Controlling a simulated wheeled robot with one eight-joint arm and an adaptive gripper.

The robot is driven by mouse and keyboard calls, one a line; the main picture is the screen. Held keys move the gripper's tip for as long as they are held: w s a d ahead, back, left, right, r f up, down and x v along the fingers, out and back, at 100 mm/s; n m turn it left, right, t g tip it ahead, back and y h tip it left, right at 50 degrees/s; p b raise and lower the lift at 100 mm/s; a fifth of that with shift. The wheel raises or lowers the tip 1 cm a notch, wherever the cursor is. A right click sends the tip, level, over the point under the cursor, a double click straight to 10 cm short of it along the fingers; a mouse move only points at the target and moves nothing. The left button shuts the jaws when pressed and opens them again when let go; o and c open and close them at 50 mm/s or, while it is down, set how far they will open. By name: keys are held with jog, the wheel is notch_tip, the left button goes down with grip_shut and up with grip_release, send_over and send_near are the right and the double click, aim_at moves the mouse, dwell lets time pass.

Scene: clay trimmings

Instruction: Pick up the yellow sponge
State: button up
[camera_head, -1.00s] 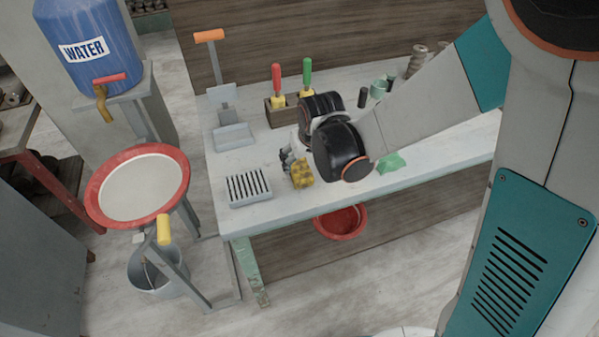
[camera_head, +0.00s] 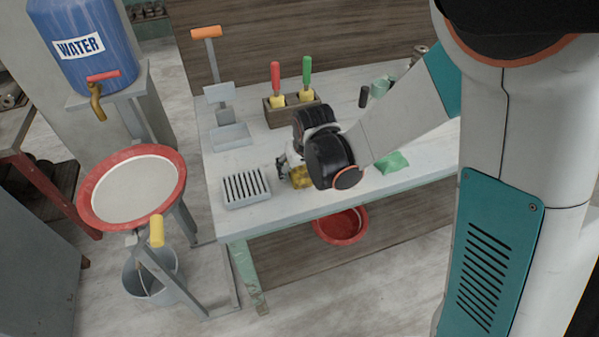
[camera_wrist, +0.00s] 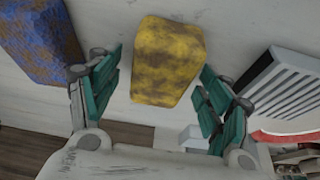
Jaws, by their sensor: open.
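The yellow sponge (camera_head: 300,178) with brown smudges lies on the pale worktable, near the front edge, partly hidden by my wrist in the head view. In the wrist view the yellow sponge (camera_wrist: 168,55) shows clearly between and beyond my two green-padded fingers. My gripper (camera_wrist: 161,75) is open and empty, with a finger on each side of the sponge in the picture and visible gaps to both. In the head view a finger of my gripper (camera_head: 283,165) shows at the sponge's left. Whether the fingertips reach down past its top, I cannot tell.
A slotted grey rack (camera_head: 246,187) stands left of the sponge; it is at the right in the wrist view. A blue mottled block (camera_wrist: 40,38) lies on the other side. A wooden tool holder (camera_head: 292,108) and a green cloth (camera_head: 392,162) are on the worktable (camera_head: 285,210).

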jog(key=shift+f+b, duration=0.25)
jog(key=shift+b, duration=0.05)
dwell(0.5)
jog(key=c, duration=1)
